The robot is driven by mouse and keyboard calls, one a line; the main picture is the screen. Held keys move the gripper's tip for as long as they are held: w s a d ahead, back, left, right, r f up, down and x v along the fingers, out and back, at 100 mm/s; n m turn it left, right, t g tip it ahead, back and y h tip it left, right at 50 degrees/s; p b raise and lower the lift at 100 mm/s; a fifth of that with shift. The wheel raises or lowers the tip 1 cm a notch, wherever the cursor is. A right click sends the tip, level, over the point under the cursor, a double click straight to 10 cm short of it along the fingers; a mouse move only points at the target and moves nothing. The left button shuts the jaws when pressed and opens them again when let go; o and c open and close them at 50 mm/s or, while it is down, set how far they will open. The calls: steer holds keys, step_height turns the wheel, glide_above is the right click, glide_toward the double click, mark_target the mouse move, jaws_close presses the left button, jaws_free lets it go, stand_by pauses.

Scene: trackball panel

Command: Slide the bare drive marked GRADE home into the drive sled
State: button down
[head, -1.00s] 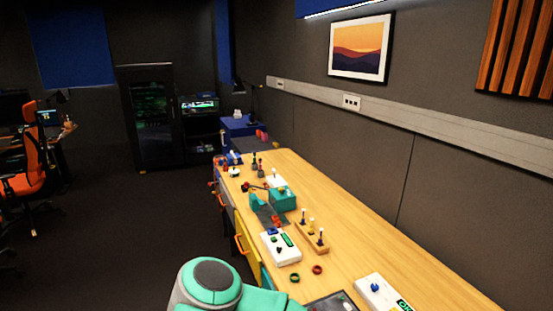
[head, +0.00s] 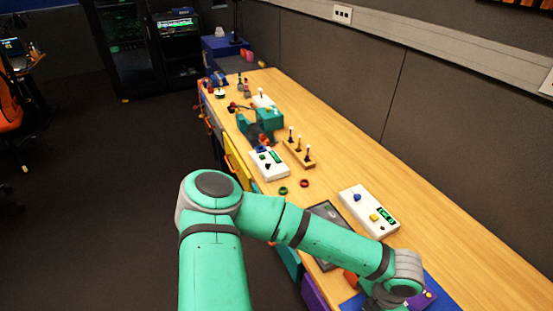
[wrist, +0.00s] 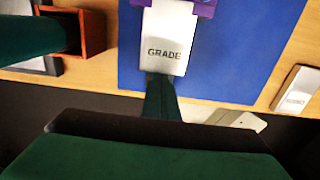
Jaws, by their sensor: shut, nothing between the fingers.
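The bare drive marked GRADE (wrist: 168,50) is a pale slab lying on a blue mat (wrist: 235,60) in the wrist view. Its far end lies between purple parts of what looks like the drive sled (wrist: 205,8), cut off by the top edge. How deep the drive sits cannot be told. My gripper (wrist: 160,82) is shut and empty, its dark green fingertips at the drive's near end; I cannot tell whether they touch. In the head view a purple piece (head: 430,294) shows beside my wrist on the mat, and the drive is hidden.
An orange-red open box (wrist: 88,32) stands left of the mat. Another pale labelled slab (wrist: 297,90) lies to the right. A white panel with blue and yellow controls (head: 368,208) and a dark tray (head: 328,210) lie farther along the wooden bench. The bench's right side is clear.

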steer(key=shift+w+d, duration=0.3)
steer(key=shift+d, duration=0.4)
steer(key=shift+w+d, duration=0.3)
steer(key=shift+d, duration=0.4)
steer(key=shift+w+d, duration=0.1)
steer(key=shift+d, duration=0.2)
steer(key=shift+w+d, duration=0.35)
steer(key=shift+d, duration=0.45)
steer(key=shift+w+d, duration=0.3)
steer(key=shift+d, duration=0.45)
steer(key=shift+w+d, duration=0.35)
steer(key=shift+d, duration=0.45)
steer(key=shift+r, duration=0.1)
steer(key=shift+s+a+r, duration=0.1)
steer(key=shift+a+r, duration=0.05)
steer(key=shift+r, duration=1)
steer(key=shift+s+a+r, duration=0.1)
steer(key=shift+a+r, duration=0.1)
steer(key=shift+r, duration=0.9)
steer(key=shift+a+r, duration=0.15)
steer(key=shift+r, duration=1)
steer(key=shift+d, duration=0.1)
